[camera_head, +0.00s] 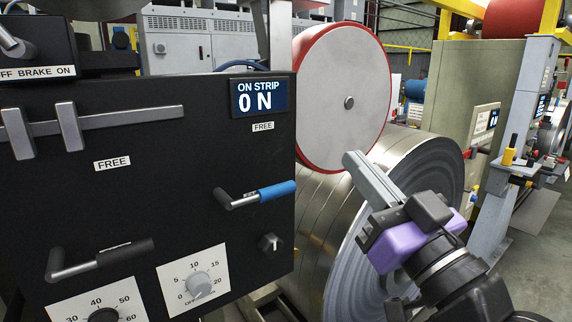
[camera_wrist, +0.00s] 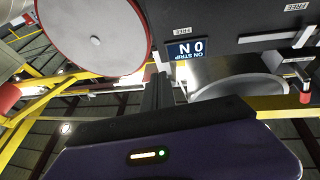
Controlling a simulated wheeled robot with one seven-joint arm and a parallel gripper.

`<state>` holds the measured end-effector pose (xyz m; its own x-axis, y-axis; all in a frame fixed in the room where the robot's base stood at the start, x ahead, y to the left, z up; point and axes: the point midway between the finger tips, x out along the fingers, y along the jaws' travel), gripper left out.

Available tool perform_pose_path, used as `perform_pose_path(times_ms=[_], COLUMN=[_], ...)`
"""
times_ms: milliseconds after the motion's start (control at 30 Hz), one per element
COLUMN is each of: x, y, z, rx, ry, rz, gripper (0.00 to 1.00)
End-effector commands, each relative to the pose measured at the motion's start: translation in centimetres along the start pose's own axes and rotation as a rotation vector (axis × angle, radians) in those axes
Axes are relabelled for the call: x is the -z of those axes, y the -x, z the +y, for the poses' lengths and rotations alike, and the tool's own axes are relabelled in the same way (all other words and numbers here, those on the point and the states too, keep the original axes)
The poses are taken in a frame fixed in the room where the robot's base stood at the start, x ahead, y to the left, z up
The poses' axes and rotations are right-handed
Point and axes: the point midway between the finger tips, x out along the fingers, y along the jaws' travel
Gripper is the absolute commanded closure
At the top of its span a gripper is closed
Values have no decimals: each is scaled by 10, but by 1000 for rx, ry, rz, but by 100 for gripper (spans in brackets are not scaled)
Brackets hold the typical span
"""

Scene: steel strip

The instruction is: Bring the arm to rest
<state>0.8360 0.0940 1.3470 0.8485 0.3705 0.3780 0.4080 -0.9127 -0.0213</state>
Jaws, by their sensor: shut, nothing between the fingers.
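My gripper (camera_head: 354,163) is shut and empty in the head view. Its grey fingers point up and left from the purple hand (camera_head: 397,240), in front of the large steel strip coil (camera_head: 327,215). The fingers appear clear of the black control panel (camera_head: 150,205) to their left; I cannot tell the exact gap to the coil behind. In the upside-down wrist view my gripper (camera_wrist: 160,68) points toward the panel, whose display (camera_wrist: 192,50) reads "ON STRIP 0 N".
A white roller with a red rim (camera_head: 343,90) stands above the coil. The panel carries a blue-handled lever (camera_head: 258,194), a black-handled lever (camera_head: 100,259) and dials. A grey-green cabinet (camera_head: 452,105) stands to the right, with some open floor (camera_head: 545,240) beyond.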

Motion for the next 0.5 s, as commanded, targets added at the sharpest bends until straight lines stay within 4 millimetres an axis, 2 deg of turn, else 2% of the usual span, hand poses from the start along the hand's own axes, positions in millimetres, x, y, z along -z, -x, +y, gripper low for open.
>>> perform_pose_path(times_ms=[267,500], x=[-51,-102], y=[58,136], z=[29,39], rx=[-162,-282], ry=[-22,-4], rz=[24,-9], gripper=[100,100])
